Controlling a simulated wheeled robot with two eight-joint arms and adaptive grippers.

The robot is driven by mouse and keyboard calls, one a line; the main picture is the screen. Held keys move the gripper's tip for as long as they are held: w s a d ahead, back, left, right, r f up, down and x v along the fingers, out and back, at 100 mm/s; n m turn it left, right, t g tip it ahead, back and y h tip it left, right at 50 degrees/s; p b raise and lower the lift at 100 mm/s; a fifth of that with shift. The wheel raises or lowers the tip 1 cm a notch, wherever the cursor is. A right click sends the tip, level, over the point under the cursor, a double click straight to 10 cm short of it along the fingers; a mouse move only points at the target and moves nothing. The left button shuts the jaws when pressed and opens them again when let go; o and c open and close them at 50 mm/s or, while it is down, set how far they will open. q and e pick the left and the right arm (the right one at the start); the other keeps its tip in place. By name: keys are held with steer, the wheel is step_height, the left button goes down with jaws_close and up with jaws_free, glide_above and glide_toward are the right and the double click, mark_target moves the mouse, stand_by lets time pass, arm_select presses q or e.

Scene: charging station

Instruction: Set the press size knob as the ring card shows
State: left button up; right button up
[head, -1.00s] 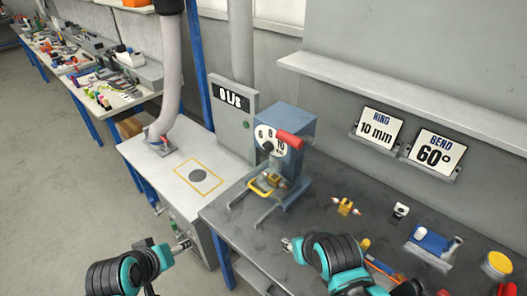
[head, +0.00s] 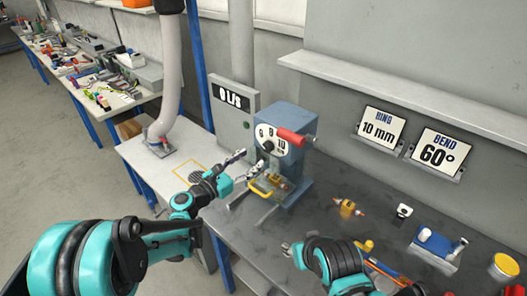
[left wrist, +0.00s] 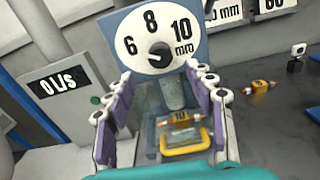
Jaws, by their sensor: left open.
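The press (head: 296,130) is a blue-grey machine with a white dial marked 6, 8 and 10 mm. Its dark round size knob (head: 267,146) sits below the numbers and shows larger in the left wrist view (left wrist: 159,54). I cannot tell surely which number it points at. The ring card (head: 379,127) on the wall reads 10 mm. My left gripper (head: 248,165) is open in front of the press, its fingers either side of the knob in the left wrist view, apart from it. My right gripper (head: 288,248) is low over the bench; its jaws are too small to read.
A yellow handle (head: 259,190) and a block marked 10 (left wrist: 180,116) sit low in the press. A bend card (head: 437,152) reads 60°. Small parts and a yellow-lidded jar (head: 504,265) stand on the bench to the right.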

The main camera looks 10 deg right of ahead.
mark_target(265, 149)
arm_select(q)
steer(key=b+x, duration=0.1)
steer(key=x, duration=0.6)
steer(key=shift+w+d+b, duration=0.1)
steer(key=shift+d+b, duration=0.05)
steer(key=shift+b, duration=0.15)
steer(key=shift+c, duration=0.3)
steer(key=c, duration=1.1)
